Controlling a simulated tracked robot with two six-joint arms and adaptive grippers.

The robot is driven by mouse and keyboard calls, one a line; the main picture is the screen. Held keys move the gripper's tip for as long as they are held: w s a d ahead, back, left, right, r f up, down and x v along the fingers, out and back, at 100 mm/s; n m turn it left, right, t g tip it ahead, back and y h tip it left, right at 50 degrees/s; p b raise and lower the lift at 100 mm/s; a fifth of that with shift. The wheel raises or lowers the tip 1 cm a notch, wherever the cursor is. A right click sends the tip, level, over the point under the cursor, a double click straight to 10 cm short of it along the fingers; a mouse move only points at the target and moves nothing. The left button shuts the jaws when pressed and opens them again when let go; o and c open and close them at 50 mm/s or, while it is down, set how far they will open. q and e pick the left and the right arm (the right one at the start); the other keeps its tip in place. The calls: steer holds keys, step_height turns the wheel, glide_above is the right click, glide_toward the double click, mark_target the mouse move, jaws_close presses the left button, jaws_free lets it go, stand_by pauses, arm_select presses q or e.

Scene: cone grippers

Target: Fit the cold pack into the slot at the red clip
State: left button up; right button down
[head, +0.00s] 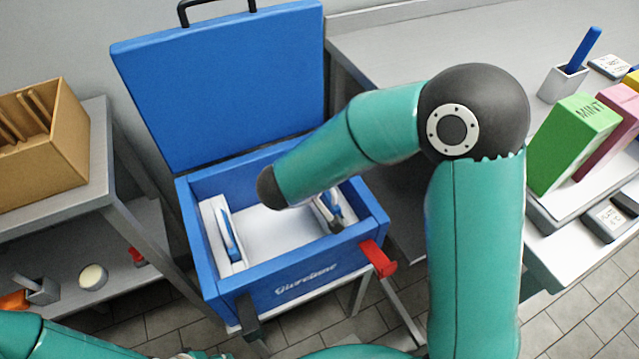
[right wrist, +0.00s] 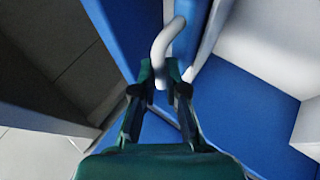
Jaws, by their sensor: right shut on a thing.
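The cold pack shows in the right wrist view as a blue body with a curved white handle (right wrist: 163,40). My right gripper (right wrist: 166,78) is shut on that handle. In the head view my right forearm reaches over the open blue cooler (head: 215,290) and hides most of the gripper. A blue and white piece with dark parts (head: 334,208) shows at the cooler's right inner side; it seems to be the held pack and gripper, partly hidden. The red clip (head: 378,258) is on the cooler's front right corner. I cannot tell whether the pack is in the slot. My left gripper is out of view.
A white holder with a blue insert (head: 228,238) stands at the cooler's left inner side; a black clip (head: 248,318) is in front. The cooler's white floor (head: 270,222) between the sides looks clear. The raised lid (head: 220,85) stands behind. Shelves and a counter flank it.

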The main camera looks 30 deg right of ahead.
steer(key=c, duration=1.2)
jaws_free()
steer(key=shift+r, duration=0.15)
steer(key=p+v, duration=0.1)
steer(key=v, duration=1.1)
